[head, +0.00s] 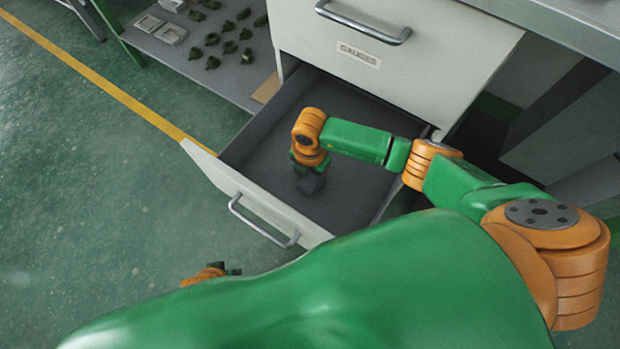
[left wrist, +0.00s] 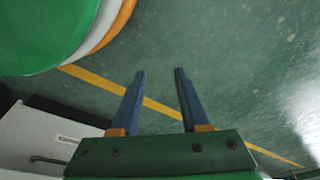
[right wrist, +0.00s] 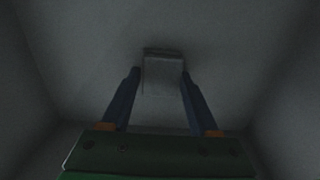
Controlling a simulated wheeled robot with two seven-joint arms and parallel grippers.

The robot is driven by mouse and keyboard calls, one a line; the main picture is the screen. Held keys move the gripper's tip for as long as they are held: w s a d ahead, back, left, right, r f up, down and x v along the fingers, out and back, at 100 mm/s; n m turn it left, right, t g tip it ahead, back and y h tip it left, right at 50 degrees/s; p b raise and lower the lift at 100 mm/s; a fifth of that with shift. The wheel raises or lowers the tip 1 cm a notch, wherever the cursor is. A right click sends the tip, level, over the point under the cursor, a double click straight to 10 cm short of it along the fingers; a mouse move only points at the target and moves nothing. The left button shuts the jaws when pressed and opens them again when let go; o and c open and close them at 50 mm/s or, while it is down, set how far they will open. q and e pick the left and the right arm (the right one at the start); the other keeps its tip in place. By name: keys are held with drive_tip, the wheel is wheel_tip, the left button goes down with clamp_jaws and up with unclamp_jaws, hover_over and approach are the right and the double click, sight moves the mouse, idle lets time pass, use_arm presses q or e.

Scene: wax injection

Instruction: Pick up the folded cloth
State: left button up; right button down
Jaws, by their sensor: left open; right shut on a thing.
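The folded cloth (right wrist: 163,76) is a small grey rectangular bundle inside the open lower drawer, seen in the right wrist view. My right gripper (right wrist: 160,73) is shut on it, with one blue finger at each side. In the head view my right gripper (head: 310,184) reaches down into the drawer, and the cloth cannot be made out there. Whether the cloth touches the drawer floor is hard to tell in the dim light. My left gripper (left wrist: 160,72) is open and empty above the green floor, outside the drawer.
The open drawer (head: 268,208) has walls on all sides and a front handle (head: 262,222). A closed drawer labelled GAUGES (head: 395,62) sits above it. A low shelf (head: 215,70) with several dark green parts stands at the back left. The floor at left is clear.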

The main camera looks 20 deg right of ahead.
sight(312, 182)
drive_tip(key=shift+r, duration=0.1)
drive_tip(key=shift+r, duration=0.25)
drive_tip(key=r+p, duration=0.2)
drive_tip(key=r, duration=0.1)
drive_tip(key=r+p, duration=0.1)
drive_tip(key=shift+s+r+p, duration=0.25)
drive_tip(key=shift+s+p, duration=0.05)
drive_tip(key=shift+s, duration=0.1)
use_arm(q)
drive_tip(key=s+a+p, duration=0.5)
drive_tip(key=s, duration=0.3)
drive_tip(key=shift+s+a+f+y, duration=0.3)
drive_tip(key=shift+s+f+y, duration=0.05)
drive_tip(key=shift+f+y, duration=0.05)
use_arm(e)
drive_tip(key=s+d+r, duration=0.2)
drive_tip(key=s+r, duration=0.6)
drive_tip(key=s, duration=0.5)
